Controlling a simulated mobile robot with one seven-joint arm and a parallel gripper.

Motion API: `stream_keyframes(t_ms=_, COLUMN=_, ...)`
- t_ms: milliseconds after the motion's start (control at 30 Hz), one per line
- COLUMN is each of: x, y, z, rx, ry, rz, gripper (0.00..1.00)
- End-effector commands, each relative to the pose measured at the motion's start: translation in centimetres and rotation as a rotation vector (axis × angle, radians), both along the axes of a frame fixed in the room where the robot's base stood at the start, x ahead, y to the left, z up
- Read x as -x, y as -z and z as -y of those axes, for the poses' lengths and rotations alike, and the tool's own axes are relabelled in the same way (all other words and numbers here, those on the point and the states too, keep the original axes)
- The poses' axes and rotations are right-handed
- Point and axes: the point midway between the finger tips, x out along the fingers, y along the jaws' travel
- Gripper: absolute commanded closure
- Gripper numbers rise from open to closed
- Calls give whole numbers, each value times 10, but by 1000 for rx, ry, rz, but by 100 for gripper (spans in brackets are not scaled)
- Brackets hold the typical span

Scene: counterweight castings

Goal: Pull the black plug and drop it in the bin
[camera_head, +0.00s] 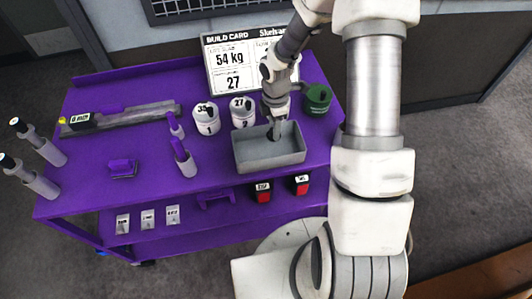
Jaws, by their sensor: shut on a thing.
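The grey open bin (240,160) stands on the purple bench, right of the middle. My gripper (274,132) points down over the bin, with its fingertips at or just below rim height. It is shut on a small dark thing, which looks like the black plug (275,137); its outline is hard to make out against the dark fingers. The visible bin floor looks empty.
A dark green cylinder (317,99) stands close right of the bin. A build card (235,75) reading 54 kg and 27 stands behind. Red-and-black blocks (263,192) sit on the lower shelf. The bench's left middle has free room.

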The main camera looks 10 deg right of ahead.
Motion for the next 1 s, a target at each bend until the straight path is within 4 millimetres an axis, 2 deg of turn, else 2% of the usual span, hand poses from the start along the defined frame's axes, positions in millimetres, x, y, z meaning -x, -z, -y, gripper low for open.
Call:
stream_keyframes(t_ms=33, x=0, y=10, z=0, rx=0, ry=0, rz=0, gripper=100)
stream_keyframes(t_ms=100, x=0, y=14, z=0, rx=0, ry=0, rz=0, gripper=100)
stream_keyframes(t_ms=400, x=0, y=15, z=0, rx=0, ry=0, rz=1, gripper=100)
stream_keyframes(t_ms=433, x=0, y=15, z=0, rx=0, ry=0, rz=1, gripper=63)
stream_keyframes(t_ms=600, x=0, y=15, z=0, rx=0, ry=0, rz=1, gripper=33)
stream_keyframes(t_ms=633, x=0, y=15, z=0, rx=0, ry=0, rz=1, gripper=30)
stream_keyframes(t_ms=1000, x=-1, y=10, z=0, rx=0, ry=1, rz=2, gripper=30)
